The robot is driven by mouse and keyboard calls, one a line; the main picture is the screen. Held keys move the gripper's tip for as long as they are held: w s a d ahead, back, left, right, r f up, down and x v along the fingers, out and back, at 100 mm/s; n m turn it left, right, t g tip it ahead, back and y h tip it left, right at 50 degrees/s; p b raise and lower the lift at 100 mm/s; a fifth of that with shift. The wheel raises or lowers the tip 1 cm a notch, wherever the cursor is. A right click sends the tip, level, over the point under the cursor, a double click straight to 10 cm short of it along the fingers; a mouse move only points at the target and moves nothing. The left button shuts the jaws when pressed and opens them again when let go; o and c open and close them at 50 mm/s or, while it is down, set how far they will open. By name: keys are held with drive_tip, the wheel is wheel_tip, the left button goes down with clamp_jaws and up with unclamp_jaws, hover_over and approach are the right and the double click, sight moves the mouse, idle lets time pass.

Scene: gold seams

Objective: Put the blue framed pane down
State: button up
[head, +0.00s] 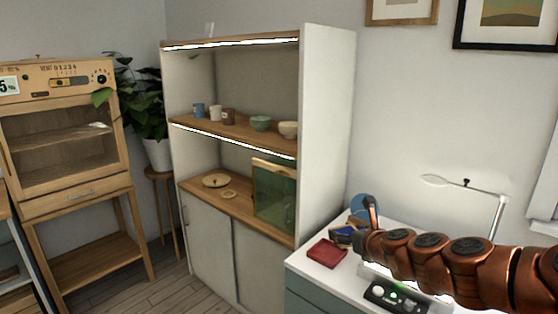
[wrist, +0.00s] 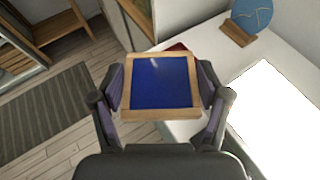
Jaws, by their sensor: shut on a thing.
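The blue framed pane (wrist: 160,88) has a light wooden frame and fills the middle of the wrist view. My gripper (wrist: 161,80) is shut on it, with a finger against each side of the frame. In the head view the pane (head: 345,235) is small and partly hidden by my gripper (head: 365,228). It is over the white worktop (head: 308,263), close to the red flat item (head: 326,252). I cannot tell whether its underside touches anything.
A blue disc (wrist: 250,14) in a wooden stand and a bright light panel (wrist: 284,105) are on the worktop. A desk lamp (head: 465,187) stands behind. The cabinet at left holds a green framed pane (head: 274,195), cups and bowls. A glass-fronted cabinet (head: 65,135) stands far left.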

sight(345, 231)
wheel_tip(345, 231, up, 4)
drive_tip(key=shift+f+p, duration=0.15)
drive_tip(key=shift+p, duration=1.1)
drive_tip(key=shift+w+a+r+m+t+h, duration=0.25)
drive_tip(key=shift+w+a+m+t+h, duration=0.05)
drive_tip(key=shift+w+m+h, duration=0.35)
drive_tip(key=shift+w+r+m+h, duration=0.1)
drive_tip(key=shift+w+m+h, duration=0.15)
drive_tip(key=shift+m+h, duration=0.65)
drive_tip(key=m+h, duration=0.2)
drive_tip(key=shift+s+h, duration=0.2)
drive_tip(key=shift+h, duration=0.15)
drive_tip(key=shift+s+d+f+m+h, duration=0.15)
drive_tip(key=shift+s+f+m+h, duration=0.05)
drive_tip(key=shift+s+m+h, duration=0.3)
drive_tip(key=shift+s+d+f+m+h, duration=0.15)
drive_tip(key=shift+s+m+h, duration=0.15)
drive_tip(key=shift+h, duration=0.3)
